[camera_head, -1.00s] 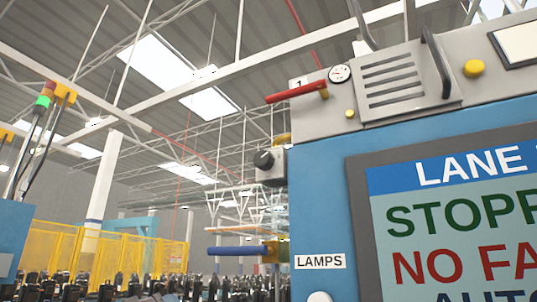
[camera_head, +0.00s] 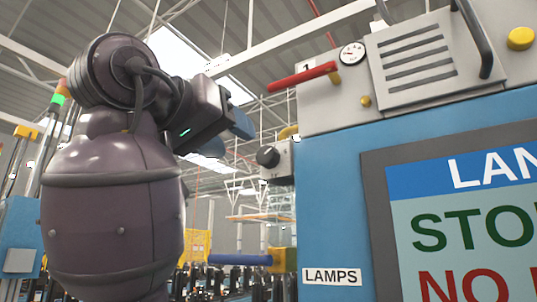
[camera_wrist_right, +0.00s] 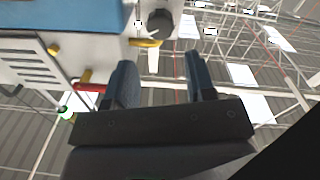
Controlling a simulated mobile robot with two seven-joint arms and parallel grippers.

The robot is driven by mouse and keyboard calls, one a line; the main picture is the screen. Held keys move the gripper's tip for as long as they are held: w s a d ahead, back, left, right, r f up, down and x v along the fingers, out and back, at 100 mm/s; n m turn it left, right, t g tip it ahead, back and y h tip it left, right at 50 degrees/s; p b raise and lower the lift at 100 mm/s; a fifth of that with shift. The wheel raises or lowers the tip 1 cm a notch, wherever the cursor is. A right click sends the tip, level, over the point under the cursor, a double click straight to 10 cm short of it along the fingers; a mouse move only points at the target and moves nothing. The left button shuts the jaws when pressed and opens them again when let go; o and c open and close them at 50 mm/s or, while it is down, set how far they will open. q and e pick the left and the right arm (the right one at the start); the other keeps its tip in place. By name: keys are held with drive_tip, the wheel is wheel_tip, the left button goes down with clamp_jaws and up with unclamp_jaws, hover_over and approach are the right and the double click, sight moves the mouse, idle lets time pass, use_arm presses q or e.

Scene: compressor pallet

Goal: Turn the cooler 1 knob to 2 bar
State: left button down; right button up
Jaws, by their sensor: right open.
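The dark round knob (camera_head: 267,157) sits on a small white box (camera_head: 283,165) at the left side of the machine marked 1. Its scale is too small to read. It also shows at the top of the right wrist view (camera_wrist_right: 160,23), beyond the fingers. My right gripper (camera_head: 243,124) is above and left of the knob in the head view, apart from it. In the wrist view its two blue fingers stand apart with nothing between them (camera_wrist_right: 160,75). A small dial gauge (camera_head: 352,54) is on the grey upper panel; its reading is unclear. My left gripper is not in view.
A red lever (camera_head: 303,76) sticks out above the knob, and a yellow handle (camera_head: 288,132) is close by it. A blue-handled lever (camera_head: 240,259) juts out below. The screen (camera_head: 465,220) fills the lower right.

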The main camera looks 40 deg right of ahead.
sight(264, 156)
drive_tip(key=p+x, duration=0.2)
drive_tip(key=x, duration=0.7)
drive_tip(key=shift+w+d+f, duration=0.1)
drive_tip(key=shift+w+d, duration=0.05)
drive_tip(key=shift+d, duration=0.2)
drive_tip(key=c, duration=0.6)
